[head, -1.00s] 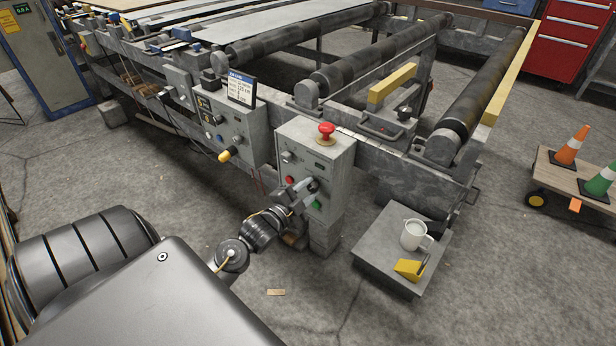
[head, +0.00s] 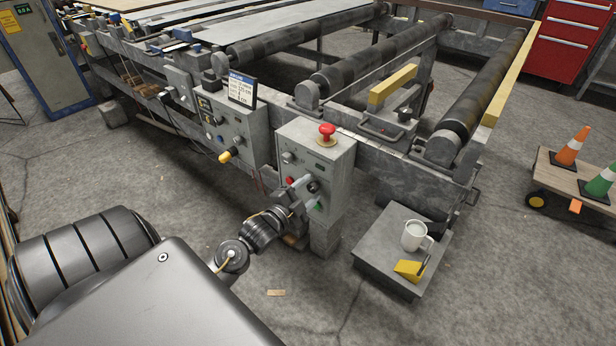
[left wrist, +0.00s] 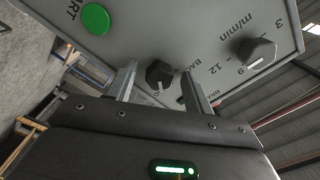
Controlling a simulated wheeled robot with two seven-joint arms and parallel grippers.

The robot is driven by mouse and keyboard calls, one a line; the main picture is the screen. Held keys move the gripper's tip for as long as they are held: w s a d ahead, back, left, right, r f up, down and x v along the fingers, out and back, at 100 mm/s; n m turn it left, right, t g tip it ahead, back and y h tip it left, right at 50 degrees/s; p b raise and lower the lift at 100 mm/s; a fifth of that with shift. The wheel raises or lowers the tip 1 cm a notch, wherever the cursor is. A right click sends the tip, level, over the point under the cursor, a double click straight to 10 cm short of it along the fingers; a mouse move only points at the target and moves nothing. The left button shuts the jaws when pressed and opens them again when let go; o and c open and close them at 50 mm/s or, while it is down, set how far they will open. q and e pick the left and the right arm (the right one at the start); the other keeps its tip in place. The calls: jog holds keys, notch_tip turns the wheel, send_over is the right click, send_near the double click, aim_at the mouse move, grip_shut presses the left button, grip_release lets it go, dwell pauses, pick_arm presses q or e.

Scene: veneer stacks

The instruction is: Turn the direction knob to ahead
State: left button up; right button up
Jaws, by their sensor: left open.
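The direction knob (left wrist: 159,73) is a dark knob on the grey control box. In the left wrist view the lettering "BACK" is beside it on the right; a pale mark shows near its lower edge. I cannot read an ahead label. In the head view the knob (head: 313,187) is on the box's front face. My left gripper (head: 307,193) is open at that face, one finger on each side of the knob. In the left wrist view the gripper (left wrist: 160,88) has a gap beside the knob; I cannot tell whether either finger touches. My right gripper is not in view.
The control box (head: 296,141) also has a red mushroom button (head: 327,131), a green button (left wrist: 96,18) and a speed knob (left wrist: 256,54) marked m/min. A low grey stand (head: 375,255) with a white mug (head: 412,236) stands to the right.

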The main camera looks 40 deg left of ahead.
pick_arm(q)
jog(key=s, duration=1)
jog(key=shift+s+p, duration=0.35)
jog(key=shift+s, duration=0.05)
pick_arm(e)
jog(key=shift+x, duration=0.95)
pick_arm(q)
jog(key=shift+d, duration=0.1)
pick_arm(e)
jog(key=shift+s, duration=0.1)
